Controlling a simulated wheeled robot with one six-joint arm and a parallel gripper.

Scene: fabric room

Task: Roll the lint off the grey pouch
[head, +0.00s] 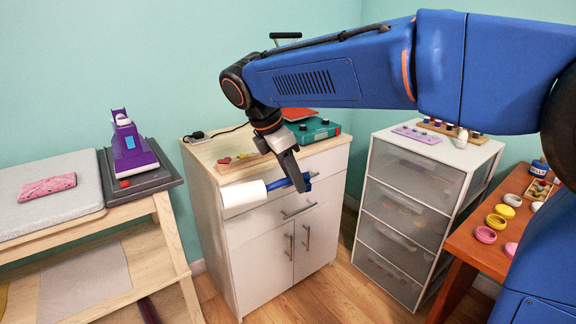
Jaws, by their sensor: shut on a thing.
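My gripper (303,180) is shut on the blue handle of a lint roller. The lint roller's white roll (243,194) points left, held in the air in front of the white cabinet. No clearly grey pouch shows. A flat pink-red patterned piece (47,186), perhaps a pouch, lies on the grey padded board (60,215) at the far left, well apart from the roller. Any lint on it is too small to tell.
A purple iron (131,150) stands on a dark rest right of the board. The white cabinet (262,240) carries a teal box (318,131) and small items. A drawer tower (405,215) and a brown table (470,241) with colored rings stand right. The floor before the cabinet is clear.

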